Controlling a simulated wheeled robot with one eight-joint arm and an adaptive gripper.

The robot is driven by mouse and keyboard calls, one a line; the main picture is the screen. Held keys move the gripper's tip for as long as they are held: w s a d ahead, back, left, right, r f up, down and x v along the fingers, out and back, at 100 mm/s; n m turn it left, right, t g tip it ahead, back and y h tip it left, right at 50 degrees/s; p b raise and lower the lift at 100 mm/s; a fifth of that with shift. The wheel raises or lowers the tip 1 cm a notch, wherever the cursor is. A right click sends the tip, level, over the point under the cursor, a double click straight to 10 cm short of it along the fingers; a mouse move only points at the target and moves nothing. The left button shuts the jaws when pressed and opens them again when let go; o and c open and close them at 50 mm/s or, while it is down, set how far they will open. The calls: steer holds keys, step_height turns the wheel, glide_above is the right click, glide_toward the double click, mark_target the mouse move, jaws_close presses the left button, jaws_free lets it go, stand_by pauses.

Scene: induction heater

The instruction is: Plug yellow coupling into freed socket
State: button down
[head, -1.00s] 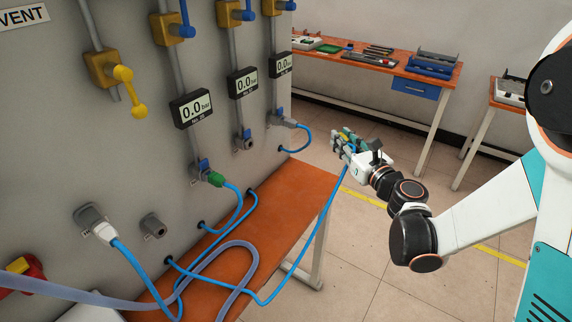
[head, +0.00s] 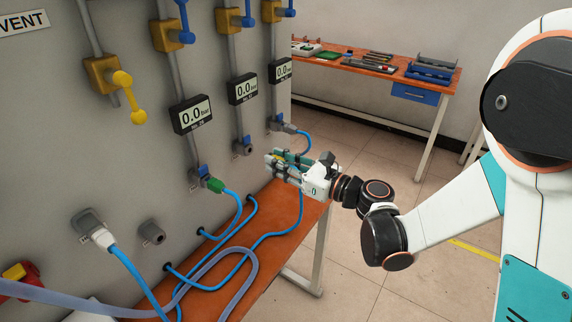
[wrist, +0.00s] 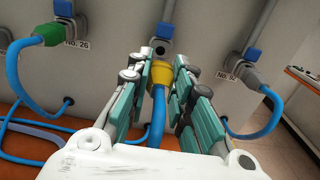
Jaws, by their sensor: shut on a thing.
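My gripper (head: 287,165) is shut on the yellow coupling (wrist: 161,73), which has a blue hose (wrist: 155,115) running from its back. In the wrist view the coupling sits between the fingers and points at the panel. The empty socket (head: 242,147) is on the panel between the green coupling and the grey coupling; it also shows in the wrist view (wrist: 160,46), just beyond the yellow coupling's front. In the head view the gripper is right of and a little below this socket, with a gap between. The fingers mostly hide the coupling in the head view.
A green coupling (head: 213,185) is plugged in left of the empty socket, and a grey one (head: 286,126) right of it. A white coupling (head: 103,236) and another empty socket (head: 151,233) are lower left. Blue hoses lie over the orange bench (head: 275,232).

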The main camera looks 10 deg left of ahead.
steer(key=shift+x, duration=2.15)
steer(key=shift+w+a, duration=0.2)
steer(key=shift+a, duration=0.15)
steer(key=shift+w+a, duration=0.2)
steer(key=shift+a, duration=0.25)
stand_by(0.7)
steer(key=c, duration=1.3)
jaws_free()
steer(key=shift+c, duration=0.2)
